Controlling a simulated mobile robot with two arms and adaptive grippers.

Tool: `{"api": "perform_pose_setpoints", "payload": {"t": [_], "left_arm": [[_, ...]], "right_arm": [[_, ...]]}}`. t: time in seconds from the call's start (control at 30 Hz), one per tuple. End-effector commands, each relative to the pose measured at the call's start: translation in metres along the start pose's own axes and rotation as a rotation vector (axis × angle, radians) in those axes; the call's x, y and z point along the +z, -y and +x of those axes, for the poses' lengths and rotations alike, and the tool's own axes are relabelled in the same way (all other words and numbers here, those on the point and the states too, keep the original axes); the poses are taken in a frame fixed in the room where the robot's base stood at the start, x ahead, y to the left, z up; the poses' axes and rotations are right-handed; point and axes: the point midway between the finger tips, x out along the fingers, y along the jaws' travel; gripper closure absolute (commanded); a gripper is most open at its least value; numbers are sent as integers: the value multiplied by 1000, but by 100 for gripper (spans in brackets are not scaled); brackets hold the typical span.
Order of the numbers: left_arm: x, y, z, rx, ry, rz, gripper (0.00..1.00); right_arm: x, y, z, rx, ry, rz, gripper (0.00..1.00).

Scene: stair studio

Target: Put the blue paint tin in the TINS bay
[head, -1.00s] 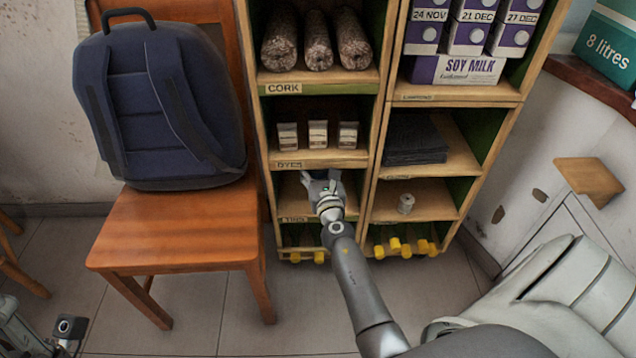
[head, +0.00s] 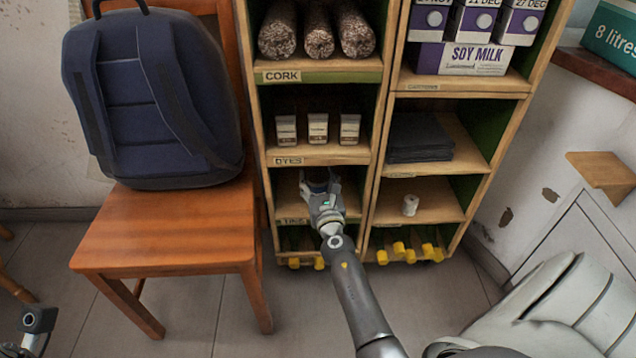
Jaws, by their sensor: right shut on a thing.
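The TINS bay (head: 287,208) is the compartment under the DYES shelf in the left column of the wooden rack. Its label is partly hidden by my right gripper. My right gripper (head: 320,187) reaches into this bay and is shut on the blue paint tin (head: 318,175). Only a little of the tin's dark blue side shows between the fingers. I cannot tell whether its base touches the bay's floor. Of my left arm only a piece shows at the lower left edge; its gripper is out of the picture.
A white spool-like item (head: 410,205) stands in the bay to the right. Yellow-ended items (head: 398,250) lie in the lowest bays. A chair (head: 165,230) with a blue backpack (head: 150,100) stands close on the left.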

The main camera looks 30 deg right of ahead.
Motion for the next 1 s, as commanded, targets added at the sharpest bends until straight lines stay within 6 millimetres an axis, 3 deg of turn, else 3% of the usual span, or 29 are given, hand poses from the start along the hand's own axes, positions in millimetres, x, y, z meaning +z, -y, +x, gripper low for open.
{"api": "perform_pose_setpoints", "payload": {"t": [0.3, 0.33, 0.47, 0.9, 1.0], "left_arm": [[1, 0, 0, 3, -5, 1, 81], [0, 0, 2, 3, -8, 1, 81], [0, 0, 2, 3, -7, 1, 81], [-1, 0, 5, 2, -8, 0, 81], [-2, 0, 4, -1, -7, -1, 81]], "right_arm": [[-3, 0, 0, -1, 3, 0, 81], [-2, 0, 0, -1, 1, 0, 41], [-2, 0, 0, -1, 0, 0, 25], [2, 0, 0, -1, 1, 1, 24], [1, 1, -10, -1, -1, -2, 24]]}}
